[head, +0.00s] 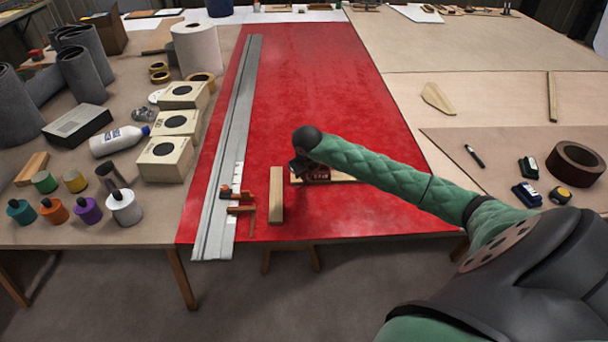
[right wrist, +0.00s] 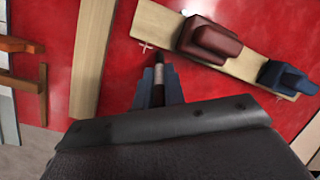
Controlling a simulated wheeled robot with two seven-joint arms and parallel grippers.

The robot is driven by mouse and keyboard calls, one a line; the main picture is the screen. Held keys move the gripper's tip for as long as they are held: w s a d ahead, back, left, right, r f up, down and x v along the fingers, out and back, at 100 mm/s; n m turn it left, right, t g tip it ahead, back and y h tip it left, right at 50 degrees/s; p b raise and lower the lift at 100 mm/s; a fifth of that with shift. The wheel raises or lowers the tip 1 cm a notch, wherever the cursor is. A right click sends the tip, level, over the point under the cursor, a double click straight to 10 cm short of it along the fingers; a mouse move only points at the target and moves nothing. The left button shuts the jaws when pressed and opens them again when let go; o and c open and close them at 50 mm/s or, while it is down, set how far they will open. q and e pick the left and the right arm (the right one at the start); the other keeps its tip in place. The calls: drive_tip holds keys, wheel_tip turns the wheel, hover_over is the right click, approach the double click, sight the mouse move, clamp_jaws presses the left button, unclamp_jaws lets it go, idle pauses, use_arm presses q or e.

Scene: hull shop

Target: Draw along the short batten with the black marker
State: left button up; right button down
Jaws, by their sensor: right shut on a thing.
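The short batten (right wrist: 160,22), a pale wooden strip, lies flat on the red sheet (head: 310,80), slanting across the right wrist view. A dark red weight (right wrist: 210,40) and a blue weight (right wrist: 288,76) sit on it. White crosses mark the sheet near its left end (right wrist: 146,46) and right end (right wrist: 285,97). My right gripper (right wrist: 160,90) is shut on a dark marker (right wrist: 159,75), tip pointing away beside the batten's left end. I cannot tell whether the tip touches the sheet. In the head view my right arm hides much of the batten (head: 346,177). My left gripper is not in view.
A separate wooden strip (head: 276,195) lies left of the batten. A long grey rail (head: 232,130) with an orange clamp (head: 240,208) runs along the sheet's left side. Another black pen-like thing (head: 474,156) and a tape roll (head: 577,164) lie right. The sheet's far part is clear.

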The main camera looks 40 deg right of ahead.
drive_tip(key=shift+s+d, duration=0.15)
drive_tip(key=shift+d, duration=0.15)
drive_tip(key=shift+s+d, duration=0.1)
drive_tip(key=shift+d, duration=0.05)
drive_tip(key=shift+s+d+b, duration=0.3)
drive_tip(key=shift+d+b, duration=0.15)
drive_tip(key=shift+s+d, duration=0.15)
drive_tip(key=shift+d, duration=0.05)
drive_tip(key=shift+s+d, duration=0.1)
drive_tip(key=shift+s+d+b, duration=0.15)
drive_tip(key=shift+d+b, duration=0.2)
drive_tip(key=shift+s+d, duration=0.1)
drive_tip(key=shift+s+d+b, duration=0.25)
drive_tip(key=shift+d+b, duration=0.1)
drive_tip(key=shift+d, duration=0.15)
